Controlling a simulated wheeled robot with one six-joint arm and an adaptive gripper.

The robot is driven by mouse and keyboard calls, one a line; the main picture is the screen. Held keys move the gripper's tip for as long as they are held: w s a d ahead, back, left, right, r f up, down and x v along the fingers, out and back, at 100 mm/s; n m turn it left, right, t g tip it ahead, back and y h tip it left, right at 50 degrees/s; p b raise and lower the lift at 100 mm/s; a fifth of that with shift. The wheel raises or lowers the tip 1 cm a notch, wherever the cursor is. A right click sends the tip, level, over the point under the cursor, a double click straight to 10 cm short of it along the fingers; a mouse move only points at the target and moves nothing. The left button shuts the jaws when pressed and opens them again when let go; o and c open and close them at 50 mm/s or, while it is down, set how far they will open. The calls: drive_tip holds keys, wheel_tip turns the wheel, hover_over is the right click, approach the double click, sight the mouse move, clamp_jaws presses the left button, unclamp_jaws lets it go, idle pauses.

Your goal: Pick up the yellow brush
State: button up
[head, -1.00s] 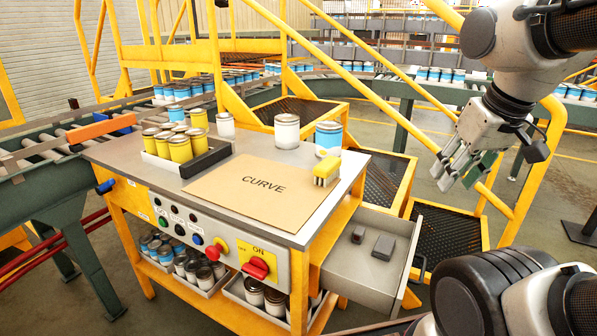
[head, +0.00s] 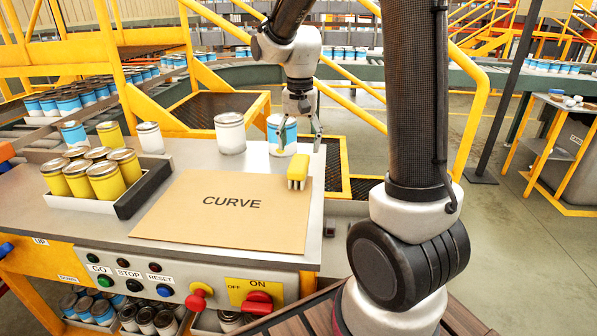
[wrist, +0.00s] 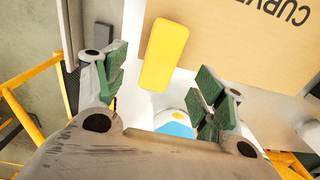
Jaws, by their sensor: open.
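The yellow brush (head: 298,171) stands bristles down at the right edge of the cardboard sheet marked CURVE (head: 190,222) on the workbench. In the wrist view the brush (wrist: 165,53) appears as a yellow block, ahead of and between the open finger lines. My gripper (head: 301,133) is open and empty, above the bench's back right corner, over the blue-and-white can (head: 281,146). In the wrist view my gripper (wrist: 160,88) shows green-padded fingers spread wide. The brush looks lower than the fingers and is not touched.
The blue-and-white can stands close behind the brush, and a white can (head: 230,135) stands left of it. A tray (head: 127,207) of yellow cans is at the left. Yellow rails (head: 475,105) run behind the bench. The cardboard's surface is otherwise clear.

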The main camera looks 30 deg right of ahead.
sight(299, 161)
drive_tip(key=f, duration=0.8)
drive_tip(key=shift+w+f, duration=0.15)
drive_tip(key=shift+w, duration=0.15)
drive_tip(key=c, duration=1.2)
